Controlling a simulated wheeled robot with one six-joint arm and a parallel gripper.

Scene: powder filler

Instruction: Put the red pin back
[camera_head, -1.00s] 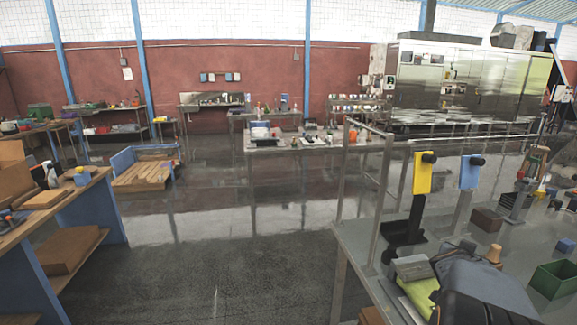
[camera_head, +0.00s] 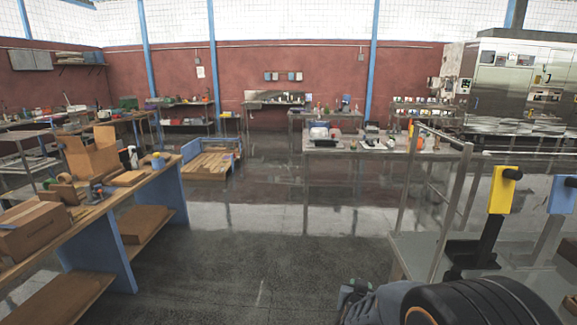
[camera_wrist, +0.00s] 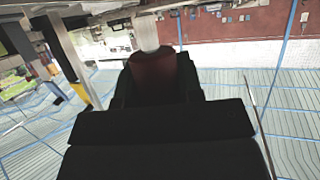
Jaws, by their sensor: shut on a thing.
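In the wrist view my gripper (camera_wrist: 155,88) is a dark shape with its jaws shut on a dark red piece, which I take to be the red pin (camera_wrist: 152,68). A pale, whitish cylindrical end (camera_wrist: 145,30) sticks out beyond the red part. The jaws hide the rest of the pin. In the head view my arm fills the lower right edge, and neither the pin nor the jaws can be made out there. No hole for the pin can be made out.
A metal-framed table with a yellow bracket (camera_head: 500,190) and a blue bracket (camera_head: 563,195) stands at right. A wooden bench (camera_head: 95,215) with boxes is at left. A pallet (camera_head: 208,165) lies behind. Open dark floor (camera_head: 245,255) lies between.

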